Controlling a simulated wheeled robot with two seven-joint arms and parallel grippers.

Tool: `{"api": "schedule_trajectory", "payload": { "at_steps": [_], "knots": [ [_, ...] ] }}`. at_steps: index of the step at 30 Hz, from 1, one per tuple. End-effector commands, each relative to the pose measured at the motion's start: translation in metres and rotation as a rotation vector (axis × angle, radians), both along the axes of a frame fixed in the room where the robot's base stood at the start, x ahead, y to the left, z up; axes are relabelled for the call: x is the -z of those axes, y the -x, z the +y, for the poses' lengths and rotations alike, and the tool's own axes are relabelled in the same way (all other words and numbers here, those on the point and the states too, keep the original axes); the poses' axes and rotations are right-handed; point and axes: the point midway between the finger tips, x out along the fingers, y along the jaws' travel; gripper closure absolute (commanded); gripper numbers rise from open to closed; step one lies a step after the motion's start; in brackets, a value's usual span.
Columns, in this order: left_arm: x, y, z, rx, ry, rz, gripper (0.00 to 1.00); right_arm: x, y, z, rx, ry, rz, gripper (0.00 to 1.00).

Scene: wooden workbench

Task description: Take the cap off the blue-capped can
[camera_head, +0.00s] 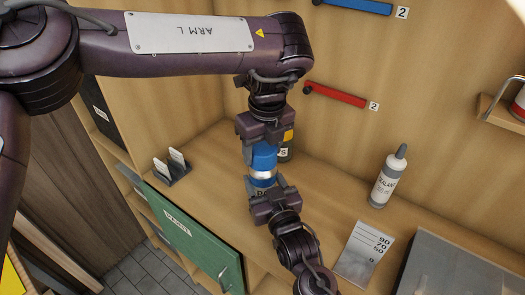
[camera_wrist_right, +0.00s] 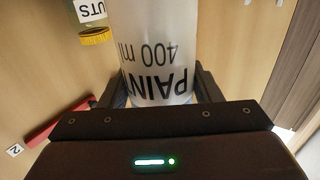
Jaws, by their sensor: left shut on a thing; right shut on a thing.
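My left gripper (camera_head: 265,141) comes down from above and is shut on the blue cap. My right gripper (camera_head: 265,185) is shut on the can body from the front. In the right wrist view the can body (camera_wrist_right: 155,50) fills the space between the fingers, with "PAINT 400 ml" upside down. The cap is out of that view, and the can's base is hidden.
A jar (camera_head: 286,148) stands close behind the can; its yellow lid (camera_wrist_right: 96,37) shows in the right wrist view. A sealant bottle (camera_head: 388,178) stands to the right, near a numbered plate (camera_head: 364,250) and a grey box (camera_head: 440,265). A card holder (camera_head: 172,168) is left.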

Motion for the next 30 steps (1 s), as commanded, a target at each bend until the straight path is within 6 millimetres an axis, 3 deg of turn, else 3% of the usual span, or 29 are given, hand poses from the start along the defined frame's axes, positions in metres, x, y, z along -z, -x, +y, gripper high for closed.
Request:
{"api": "schedule_trajectory", "payload": {
  "at_steps": [11, 22, 29, 30],
  "knots": [
    [-0.003, 0.000, 0.000, 0.000, 0.000, 0.000, 0.70, -0.001, 0.000, 0.000, 0.000, -0.001, -0.002, 0.83],
    [-0.040, -0.001, 0.000, -0.001, 0.002, -0.003, 0.70, -0.001, 0.000, 0.000, 0.000, 0.000, -0.001, 0.83],
    [-0.042, 0.000, 0.000, 0.000, -0.001, -0.001, 0.70, -0.001, 0.000, 0.000, 0.000, -0.001, -0.002, 0.83],
    [-0.042, 0.000, 0.000, 0.000, -0.001, -0.001, 0.70, -0.001, 0.000, 0.000, 0.000, -0.001, -0.002, 0.37]
  ]
}}
